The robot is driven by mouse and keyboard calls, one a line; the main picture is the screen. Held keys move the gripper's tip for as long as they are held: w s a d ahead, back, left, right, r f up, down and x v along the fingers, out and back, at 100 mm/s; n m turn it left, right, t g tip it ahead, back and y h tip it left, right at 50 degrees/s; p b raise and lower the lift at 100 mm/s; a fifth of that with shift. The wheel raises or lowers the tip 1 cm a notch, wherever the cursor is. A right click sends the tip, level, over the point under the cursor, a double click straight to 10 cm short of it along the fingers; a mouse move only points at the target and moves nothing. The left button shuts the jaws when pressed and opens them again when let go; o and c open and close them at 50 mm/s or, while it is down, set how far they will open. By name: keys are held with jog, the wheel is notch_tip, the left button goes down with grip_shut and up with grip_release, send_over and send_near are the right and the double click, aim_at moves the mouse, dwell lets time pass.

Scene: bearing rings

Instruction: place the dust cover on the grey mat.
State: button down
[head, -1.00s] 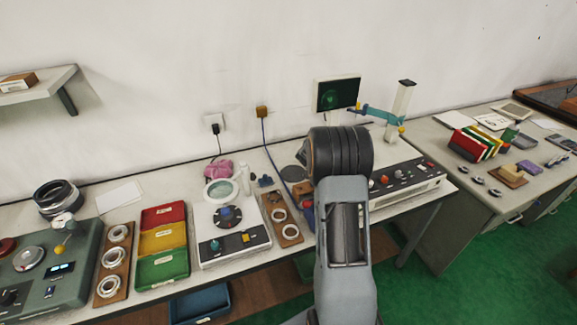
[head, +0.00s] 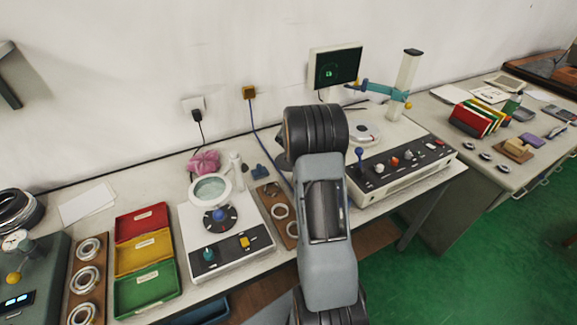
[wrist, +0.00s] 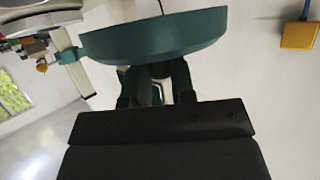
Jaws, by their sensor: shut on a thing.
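My gripper (wrist: 157,74) shows in the wrist view, shut on a dark teal, shallow round thing, which I take to be the dust cover (wrist: 155,36). In the head view my own arm hides both the gripper and the cover. I cannot make out the grey mat in either view now; a dark grey round patch on the bench, seen earlier, is behind my arm.
A white device with a magnifier ring (head: 211,189) stands left of my arm, beside a wooden ring board (head: 280,211). Red, yellow and green trays (head: 146,283) lie further left. Right of my arm are a control box (head: 405,165) and a monitor (head: 335,66).

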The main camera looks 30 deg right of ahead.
jog(key=shift+f+b, duration=0.7)
jog(key=shift+f, duration=5.4)
